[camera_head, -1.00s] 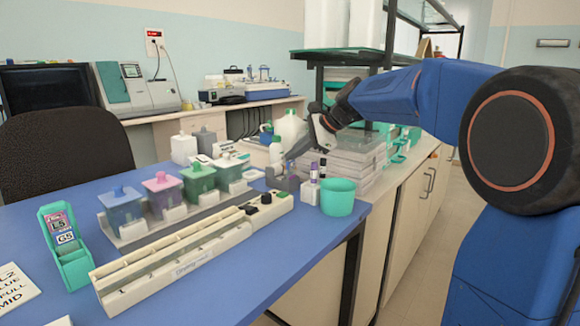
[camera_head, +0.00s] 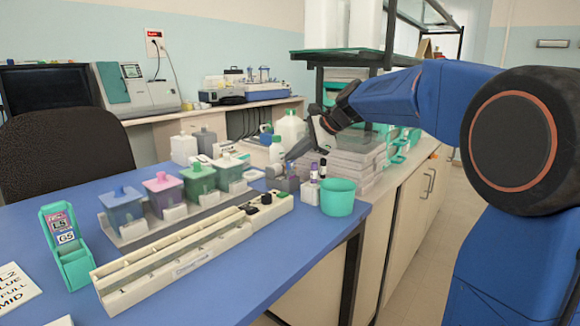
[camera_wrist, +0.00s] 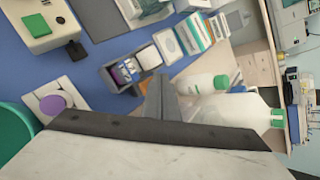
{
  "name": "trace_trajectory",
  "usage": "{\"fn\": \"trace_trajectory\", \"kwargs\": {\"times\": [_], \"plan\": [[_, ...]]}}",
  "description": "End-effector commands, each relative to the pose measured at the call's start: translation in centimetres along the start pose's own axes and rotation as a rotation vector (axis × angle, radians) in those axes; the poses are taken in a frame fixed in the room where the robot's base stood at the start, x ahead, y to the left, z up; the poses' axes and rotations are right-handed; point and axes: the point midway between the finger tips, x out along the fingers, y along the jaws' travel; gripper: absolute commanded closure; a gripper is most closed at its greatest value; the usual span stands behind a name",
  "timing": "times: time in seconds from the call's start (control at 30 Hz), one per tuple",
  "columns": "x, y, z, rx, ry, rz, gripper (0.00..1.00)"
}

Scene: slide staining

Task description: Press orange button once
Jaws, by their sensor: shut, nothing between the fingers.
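My gripper (camera_head: 296,152) is at the far right end of the bench, its shut fingers pointing down to the left, just above a small grey holder (camera_head: 288,183). In the wrist view, the closed fingers (camera_wrist: 160,98) are empty. A small orange patch (camera_wrist: 146,85) shows right beside the fingertips, partly hidden by them; I cannot tell whether it is the button or whether they touch. The grey holder, with purple and white items in it, also shows there (camera_wrist: 122,73). A white staining device (camera_head: 180,262) has a green button (camera_head: 282,193) and black controls (camera_head: 266,198) at its right end.
Several lidded staining jars (camera_head: 122,207) stand in a row behind the device. A teal cup (camera_head: 338,198) is at the bench's right edge. White bottles (camera_head: 290,130) and stacked boxes (camera_head: 355,155) are close to the gripper. The blue bench front (camera_head: 240,285) is clear.

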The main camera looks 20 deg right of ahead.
Motion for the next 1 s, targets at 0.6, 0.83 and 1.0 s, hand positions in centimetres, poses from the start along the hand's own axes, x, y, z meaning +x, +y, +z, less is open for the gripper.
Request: {"fn": "trace_trajectory", "kwargs": {"times": [0.6, 0.83, 1.0], "plan": [[1.49, 1.31, -1.67, 0.028, 0.007, 0.034, 1.0], [1.16, 0.84, -1.73, 0.028, 0.008, 0.033, 1.0], [0.99, 0.59, -1.78, 0.027, 0.009, 0.032, 1.0]]}}
